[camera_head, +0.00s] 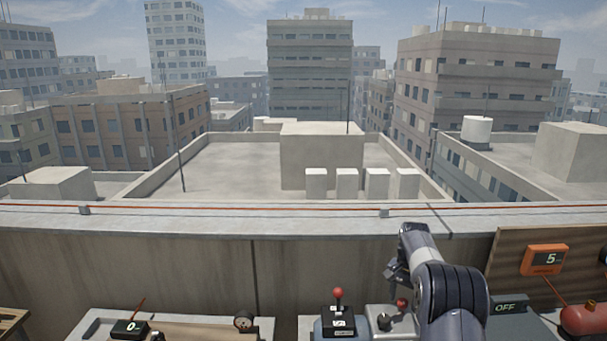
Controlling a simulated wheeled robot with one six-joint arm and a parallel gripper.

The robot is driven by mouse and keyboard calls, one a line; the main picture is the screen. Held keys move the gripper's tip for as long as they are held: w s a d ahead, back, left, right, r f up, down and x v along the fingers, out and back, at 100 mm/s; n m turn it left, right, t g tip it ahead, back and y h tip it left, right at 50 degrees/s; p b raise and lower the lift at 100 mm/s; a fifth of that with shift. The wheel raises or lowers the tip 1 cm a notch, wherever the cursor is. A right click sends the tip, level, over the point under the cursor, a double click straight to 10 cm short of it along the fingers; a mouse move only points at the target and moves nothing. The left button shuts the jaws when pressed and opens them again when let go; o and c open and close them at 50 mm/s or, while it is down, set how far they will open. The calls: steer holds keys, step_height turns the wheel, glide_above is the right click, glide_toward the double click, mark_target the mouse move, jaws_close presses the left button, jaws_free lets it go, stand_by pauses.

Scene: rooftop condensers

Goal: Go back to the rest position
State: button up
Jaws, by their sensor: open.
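My gripper (393,273) is at the left end of my dark arm, in front of the concrete parapet wall. It is small in view and seen from the side and behind. Its jaws are open, and I see nothing held in them. It hangs above the bench, over the area of a grey box with a black dial (384,321) and a red knob (401,304). My arm hides part of the bench and wall to its right.
A box with a red-topped lever (338,294) stands left of my arm. Further left are a "0" display (129,328) and a gauge (243,321). On the right are an "OFF" display (505,307), an orange "5" display (544,259) and a red tank (583,319). The parapet (180,260) runs behind.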

steer(key=m+b, duration=0.1)
steer(key=m, duration=0.4)
steer(key=shift+f+m, duration=0.1)
steer(key=shift+m, duration=0.2)
steer(key=shift+r+m, duration=0.2)
steer(key=shift+m, duration=0.1)
step_height(320, 180, up, 10)
steer(key=s+b, duration=0.1)
steer(key=shift+b, duration=0.35)
steer(key=shift+d+r, duration=0.1)
steer(key=shift+r, duration=0.05)
